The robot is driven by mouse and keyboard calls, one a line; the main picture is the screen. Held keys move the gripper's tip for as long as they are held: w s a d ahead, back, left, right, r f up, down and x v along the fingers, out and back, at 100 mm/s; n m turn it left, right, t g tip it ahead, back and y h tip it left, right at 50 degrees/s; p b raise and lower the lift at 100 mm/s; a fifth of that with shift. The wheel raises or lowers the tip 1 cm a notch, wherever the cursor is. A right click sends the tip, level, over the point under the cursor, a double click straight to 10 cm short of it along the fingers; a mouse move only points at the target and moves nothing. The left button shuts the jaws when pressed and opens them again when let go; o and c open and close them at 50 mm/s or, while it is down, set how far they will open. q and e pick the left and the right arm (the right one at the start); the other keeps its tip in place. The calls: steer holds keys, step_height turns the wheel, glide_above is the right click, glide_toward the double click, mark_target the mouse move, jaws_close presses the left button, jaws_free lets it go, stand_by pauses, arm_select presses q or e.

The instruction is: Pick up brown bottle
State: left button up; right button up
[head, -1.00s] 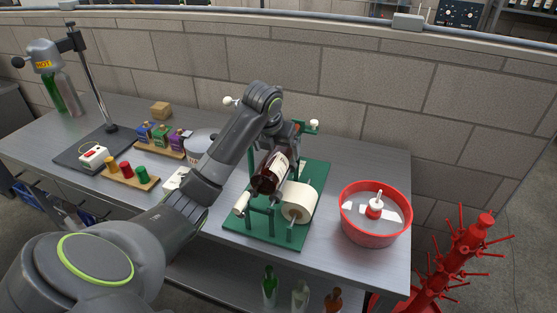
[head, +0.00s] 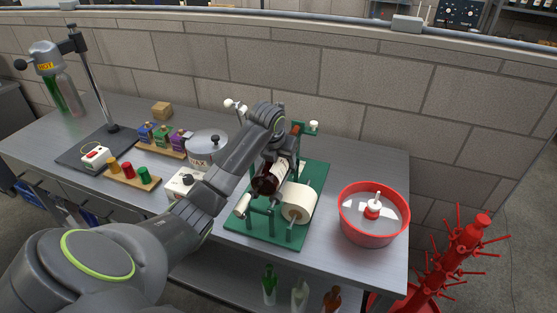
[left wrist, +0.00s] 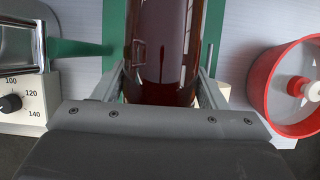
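The brown bottle (head: 268,185) lies tilted on its side at the green labelling stand (head: 240,228), its base toward me and a pale label on its upper part. Its dark body also fills the middle of the left wrist view (left wrist: 163,50). My left gripper (left wrist: 162,75) has one finger along each side of the bottle, and both appear to touch it. In the head view the gripper is mostly hidden behind my wrist. I cannot tell whether the bottle rests on the stand. My right gripper is not in view.
A white paper roll (head: 299,201) sits on the stand beside the bottle. A red basin (head: 372,238) stands to the right. A pot (head: 203,150), a dial box (head: 182,184) and a rack of coloured stoppers (head: 128,175) are to the left. Bare steel shows between stand and basin.

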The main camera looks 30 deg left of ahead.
arm_select(q)
steer(key=c, duration=0.9)
steer(key=shift+w+r, duration=0.1)
steer(key=shift+r, duration=0.1)
jaws_close()
steer(key=shift+w, duration=0.1)
step_height(320, 180, up, 8)
steer(key=shift+r+b, duration=0.25)
steer(key=shift+b, duration=0.85)
steer(key=shift+r, duration=0.7)
